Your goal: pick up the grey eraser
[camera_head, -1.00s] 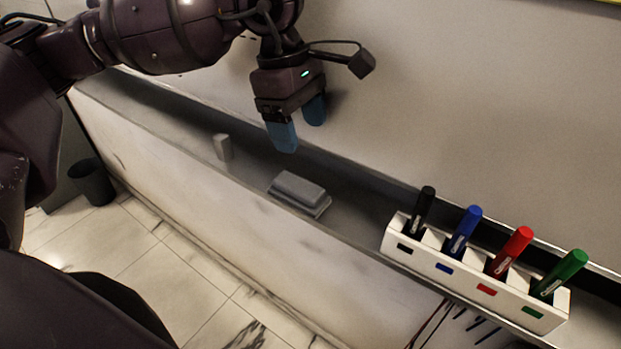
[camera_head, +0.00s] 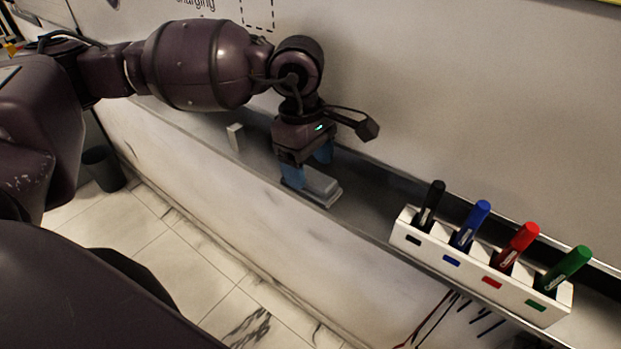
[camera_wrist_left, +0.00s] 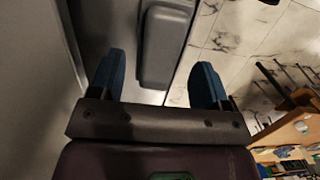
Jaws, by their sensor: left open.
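The grey eraser (camera_head: 320,188) lies on the narrow ledge below the whiteboard. In the left wrist view the eraser (camera_wrist_left: 165,38) is ahead of the fingertips and between their lines. My left gripper (camera_head: 306,166) is open, with its blue fingers pointing down over the eraser's left end, one finger on each side. In the left wrist view the gripper (camera_wrist_left: 158,80) has empty space between its fingers. I cannot tell whether a finger touches the eraser. My right gripper is not in view.
A white holder (camera_head: 480,272) with black, blue, red and green markers stands on the ledge to the right. A small pale block (camera_head: 235,137) stands on the ledge to the left. A dark bin (camera_head: 103,168) is on the tiled floor. The whiteboard (camera_head: 480,100) rises behind the ledge.

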